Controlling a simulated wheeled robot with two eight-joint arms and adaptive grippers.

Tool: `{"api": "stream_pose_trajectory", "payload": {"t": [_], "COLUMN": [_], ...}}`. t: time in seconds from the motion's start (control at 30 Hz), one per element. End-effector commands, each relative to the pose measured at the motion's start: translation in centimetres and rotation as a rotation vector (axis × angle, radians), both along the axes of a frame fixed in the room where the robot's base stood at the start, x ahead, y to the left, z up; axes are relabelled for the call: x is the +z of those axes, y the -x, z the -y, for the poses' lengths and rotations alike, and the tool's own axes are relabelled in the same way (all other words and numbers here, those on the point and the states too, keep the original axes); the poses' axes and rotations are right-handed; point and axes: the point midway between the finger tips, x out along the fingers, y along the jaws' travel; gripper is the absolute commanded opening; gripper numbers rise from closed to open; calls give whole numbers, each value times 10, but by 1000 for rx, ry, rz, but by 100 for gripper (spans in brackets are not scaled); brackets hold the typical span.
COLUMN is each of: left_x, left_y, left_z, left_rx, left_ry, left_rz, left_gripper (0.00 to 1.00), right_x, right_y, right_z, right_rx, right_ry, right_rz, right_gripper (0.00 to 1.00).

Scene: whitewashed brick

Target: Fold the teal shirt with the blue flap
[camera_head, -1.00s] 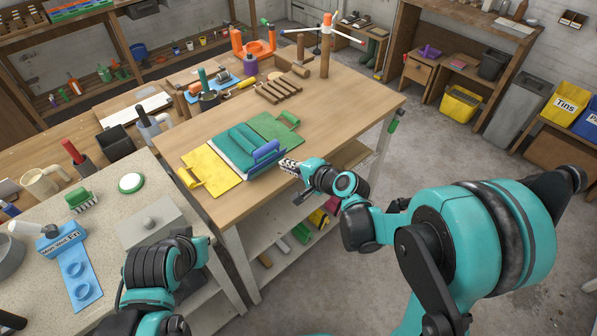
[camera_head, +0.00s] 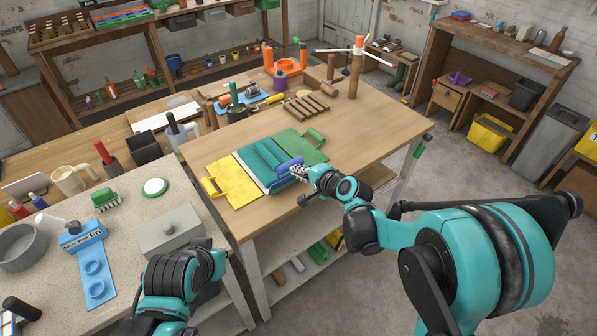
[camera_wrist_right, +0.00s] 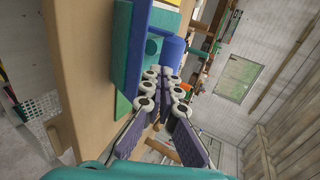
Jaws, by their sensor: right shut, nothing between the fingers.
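The teal shirt (camera_head: 262,157) lies on a folding board on the wooden table. The board has a yellow flap (camera_head: 236,186) at the left, a green flap (camera_head: 299,147) at the right and a blue flap (camera_head: 283,178) at the near side. My right gripper (camera_head: 297,172) is shut and empty at the blue flap's near edge and overlaps it in the head view. In the right wrist view its fingers (camera_wrist_right: 164,85) meet close beside the blue flap (camera_wrist_right: 172,52); I cannot tell whether they touch. My left arm shows at the lower left, but its gripper does not show.
Slatted wood (camera_head: 306,106) and a wooden stand (camera_head: 355,75) are behind the board. The wooden table (camera_head: 370,130) is bare to the right. At the left, a speckled counter (camera_head: 135,215) holds a grey lidded box (camera_head: 170,235) and a green brush (camera_head: 105,200).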

Motion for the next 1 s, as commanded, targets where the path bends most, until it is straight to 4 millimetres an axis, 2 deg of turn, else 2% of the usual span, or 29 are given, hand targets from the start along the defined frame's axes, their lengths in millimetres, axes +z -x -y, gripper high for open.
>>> {"api": "stream_pose_trajectory", "payload": {"t": [0.57,1.0], "left_x": [21,56], "left_y": [0,0], "left_z": [0,0], "left_rx": [0,0], "left_ry": [0,0], "left_rz": [0,0], "left_gripper": [0,0], "right_x": [9,19], "right_y": [-12,-42], "right_z": [-9,-31], "right_rx": [2,2], "right_ry": [68,237], "right_rz": [-94,-324], "right_gripper": [0,0]}}
